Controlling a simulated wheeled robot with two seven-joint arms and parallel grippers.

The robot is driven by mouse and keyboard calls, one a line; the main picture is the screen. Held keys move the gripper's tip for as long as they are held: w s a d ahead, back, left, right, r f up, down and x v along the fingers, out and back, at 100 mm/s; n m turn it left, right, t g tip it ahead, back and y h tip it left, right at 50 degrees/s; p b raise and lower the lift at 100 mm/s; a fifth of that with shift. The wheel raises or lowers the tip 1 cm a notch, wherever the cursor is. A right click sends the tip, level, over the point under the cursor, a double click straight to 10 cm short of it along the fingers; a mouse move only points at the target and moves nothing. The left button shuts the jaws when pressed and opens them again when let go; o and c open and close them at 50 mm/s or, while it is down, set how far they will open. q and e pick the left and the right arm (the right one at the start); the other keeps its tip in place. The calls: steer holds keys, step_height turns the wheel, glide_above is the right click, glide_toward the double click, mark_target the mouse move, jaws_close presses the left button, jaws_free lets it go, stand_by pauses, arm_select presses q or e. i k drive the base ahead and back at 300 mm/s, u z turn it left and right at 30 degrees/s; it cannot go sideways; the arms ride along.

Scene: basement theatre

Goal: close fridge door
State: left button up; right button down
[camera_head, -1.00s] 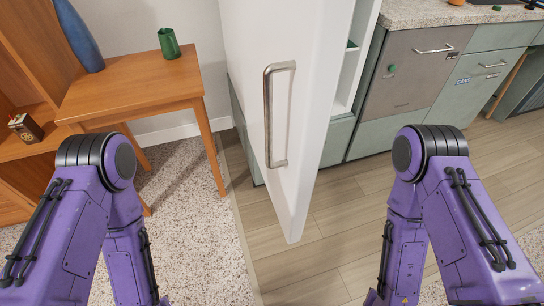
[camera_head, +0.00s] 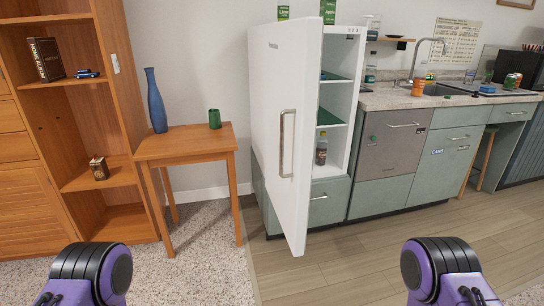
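The white fridge (camera_head: 344,100) stands against the back wall, right of centre. Its white door (camera_head: 264,110) is swung wide open toward me, hinged on the left side. A long metal handle (camera_head: 287,143) is on the door's outer face. The opening shows green shelves and a bottle (camera_head: 321,148) at the bottom. Only purple and black parts of my two arms show at the bottom left and bottom right. Both grippers are out of the picture.
A small wooden table (camera_head: 186,142) with a blue vase (camera_head: 156,101) and a green cup (camera_head: 215,118) stands left of the door. Cabinets and a counter (camera_head: 400,97) are on the right. The floor (camera_head: 350,260) before the door is clear.

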mark_target(294, 49)
steer(key=u, duration=1.5)
steer(key=i, duration=1.4)
steer(key=z, duration=1.5)
